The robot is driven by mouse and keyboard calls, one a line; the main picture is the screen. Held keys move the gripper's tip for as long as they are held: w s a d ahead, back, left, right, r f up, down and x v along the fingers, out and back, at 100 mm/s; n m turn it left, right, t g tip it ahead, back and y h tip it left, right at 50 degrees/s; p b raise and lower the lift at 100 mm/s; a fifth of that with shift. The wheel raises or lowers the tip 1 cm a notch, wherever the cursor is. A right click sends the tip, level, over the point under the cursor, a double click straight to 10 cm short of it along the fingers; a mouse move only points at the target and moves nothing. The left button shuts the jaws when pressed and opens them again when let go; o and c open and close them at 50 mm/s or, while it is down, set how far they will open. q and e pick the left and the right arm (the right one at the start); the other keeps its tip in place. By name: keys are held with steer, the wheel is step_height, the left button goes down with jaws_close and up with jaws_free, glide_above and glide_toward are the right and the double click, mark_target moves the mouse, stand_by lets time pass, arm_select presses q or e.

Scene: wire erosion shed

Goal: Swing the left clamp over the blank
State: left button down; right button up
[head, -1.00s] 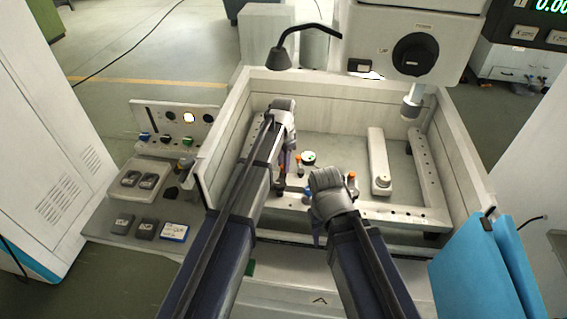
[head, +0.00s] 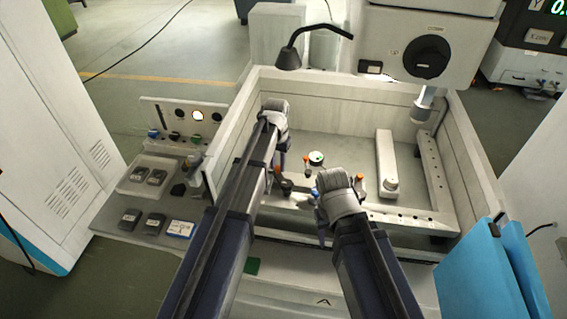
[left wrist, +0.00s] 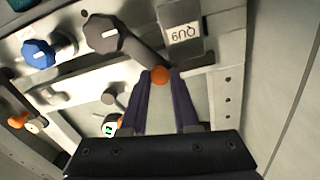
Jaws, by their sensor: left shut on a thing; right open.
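The left clamp shows in the left wrist view as a dark grey knob (left wrist: 102,34) with a dark arm ending in an orange tip (left wrist: 160,75). My left gripper (left wrist: 165,74) is shut on that orange tip, one purple finger on each side. In the head view, my left gripper (head: 281,160) reaches down into the tank's left part, near a dark knob (head: 284,187); its own arm partly hides the clamp. My right gripper (head: 320,236) hangs at the tank's front middle, its fingers mostly hidden behind its wrist. I cannot clearly make out the blank's outline or whether the clamp overlaps it.
The tank (head: 345,95) has raised walls around both grippers. A blue knob (left wrist: 38,52) is beside the clamp knob. A lamp (head: 288,57) and the machine head (head: 427,57) overhang the back. A pale bar (head: 386,155) stands to the right, with free floor around it.

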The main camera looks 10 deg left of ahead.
arm_select(q)
steer(key=n, duration=0.1)
steer(key=s+a+n, duration=0.1)
steer(key=n, duration=0.1)
steer(key=shift+s+a, duration=0.25)
steer(key=n, duration=0.1)
steer(key=s+a+n, duration=0.1)
steer(key=shift+s+a+n, duration=0.1)
steer(key=shift+s+n, duration=0.15)
steer(key=shift+n, duration=0.05)
steer(key=s+n, duration=0.2)
steer(key=n, duration=0.1)
steer(key=shift+a, duration=0.35)
steer(key=shift+s+a+n, duration=0.1)
steer(key=shift+s+n, duration=0.6)
steer(key=shift+n, duration=0.6)
steer(key=shift+s, duration=0.1)
steer(key=c, duration=0.7)
jaws_free()
steer(key=shift+o, duration=0.2)
steer(key=shift+r, duration=0.1)
